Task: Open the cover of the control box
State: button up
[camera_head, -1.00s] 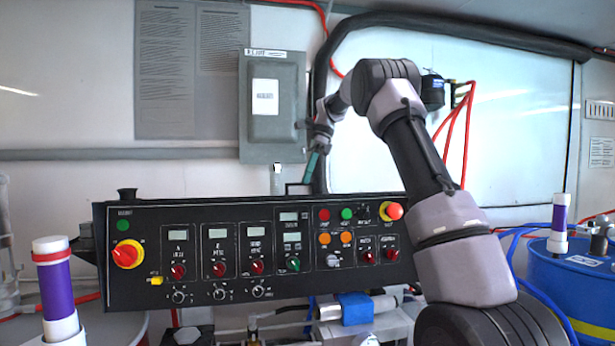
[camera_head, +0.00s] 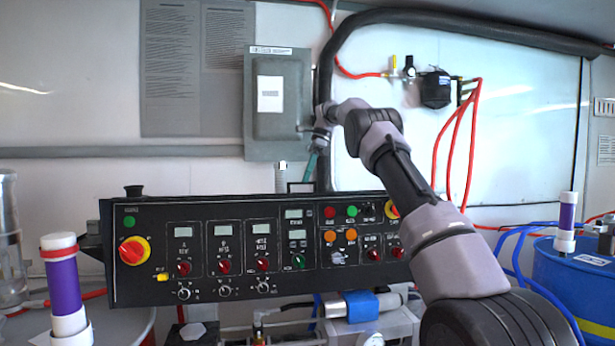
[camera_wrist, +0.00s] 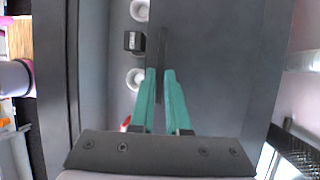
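The control box (camera_head: 254,112) is a grey box on the back wall in the head view. Its cover (camera_head: 278,120) carries a white label and looks shut there. My gripper (camera_head: 312,160) is at the box's lower right edge, its teal fingers angled down. In the wrist view, my gripper (camera_wrist: 160,72) has its two teal fingers close together, with a narrow gap. A thin dark strip (camera_wrist: 161,48) shows between and beyond the tips, against a broad dark grey surface. I cannot tell whether the fingers touch it.
A black control panel (camera_head: 215,288) with knobs and displays stands below the box. A black corrugated hose (camera_head: 326,60) runs close right of the box. A black device with red hoses (camera_head: 435,90) is further right. A blue drum (camera_head: 570,285) stands at the right.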

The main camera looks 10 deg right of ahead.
jog(key=o, duration=0.3)
jog(key=shift+s, duration=0.1)
